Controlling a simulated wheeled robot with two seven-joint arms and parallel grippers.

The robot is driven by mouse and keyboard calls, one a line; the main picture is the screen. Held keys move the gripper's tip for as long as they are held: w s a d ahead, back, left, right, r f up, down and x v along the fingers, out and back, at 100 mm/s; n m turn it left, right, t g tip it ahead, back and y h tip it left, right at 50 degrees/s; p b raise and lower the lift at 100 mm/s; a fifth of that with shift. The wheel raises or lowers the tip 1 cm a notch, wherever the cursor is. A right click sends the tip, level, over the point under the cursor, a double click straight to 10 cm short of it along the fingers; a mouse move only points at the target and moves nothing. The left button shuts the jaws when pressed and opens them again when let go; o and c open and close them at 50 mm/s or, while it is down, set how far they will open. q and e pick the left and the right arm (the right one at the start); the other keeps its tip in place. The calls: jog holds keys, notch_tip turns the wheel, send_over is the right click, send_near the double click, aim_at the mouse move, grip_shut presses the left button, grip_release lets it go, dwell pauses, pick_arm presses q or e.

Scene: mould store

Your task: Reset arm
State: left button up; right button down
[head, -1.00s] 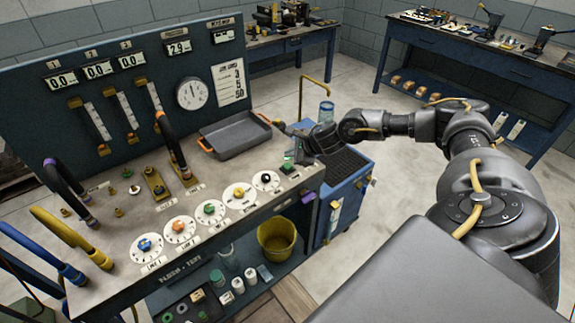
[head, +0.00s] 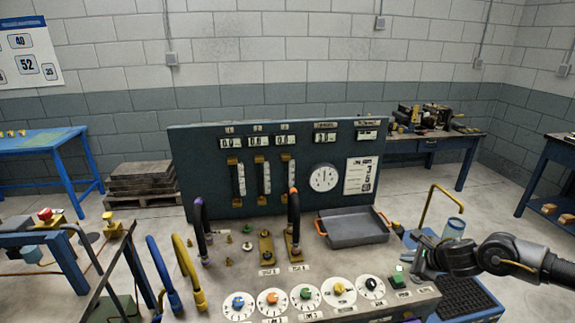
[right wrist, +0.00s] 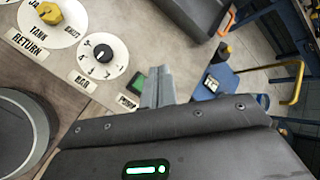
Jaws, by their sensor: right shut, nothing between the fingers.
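My right gripper (head: 420,254) shows at the right of the head view, above the right end of the test bench (head: 225,270). It is shut and holds nothing. In the right wrist view its closed fingers (right wrist: 158,88) point at the bench top beside a green pump button (right wrist: 138,82). The green button also shows in the head view (head: 397,274), just left of and below the gripper. I cannot tell whether the fingers touch it. My left gripper is not in view.
A grey tray (head: 352,229) with orange handles lies on the bench behind the gripper. Several dials line the bench front, including a black-knobbed one (head: 372,285). A blue cart (head: 470,300) with a bottle (head: 453,229) stands at the right. Blue tables (head: 40,150) stand farther off.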

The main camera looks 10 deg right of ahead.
jog(key=a+f+m, duration=0.1)
jog(key=a, duration=0.3)
jog(key=s+a+f+m+y, duration=0.1)
jog(key=a+f+m, duration=0.1)
jog(key=a, duration=0.3)
jog(key=a+f+m, duration=0.1)
jog(key=a, duration=0.3)
jog(key=shift+s+a+f+m+y, duration=0.2)
jog(key=shift+s+m+y, duration=0.1)
jog(key=shift+s+m, duration=0.1)
jog(key=s+a+f+m, duration=0.2)
jog(key=s+a+m, duration=0.5)
jog(key=a+m, duration=0.55)
jog(key=s+d+f+m+g+h, duration=0.2)
jog(key=s+f+m+g, duration=0.1)
jog(key=s+m, duration=1.05)
jog(key=s+d+f+m+g+h, duration=0.1)
jog(key=s+d+f+m+g, duration=0.15)
jog(key=s+m, duration=1.05)
notch_tip(320, 180, down, 28)
jog(key=m+g+b, duration=0.1)
jog(key=s+d+f+g, duration=0.1)
jog(key=s+d+f, duration=0.2)
jog(key=s+f, duration=1.2)
jog(key=shift+s+f+b, duration=0.25)
jog(key=shift+s+b, duration=0.2)
jog(key=shift+s, duration=0.4)
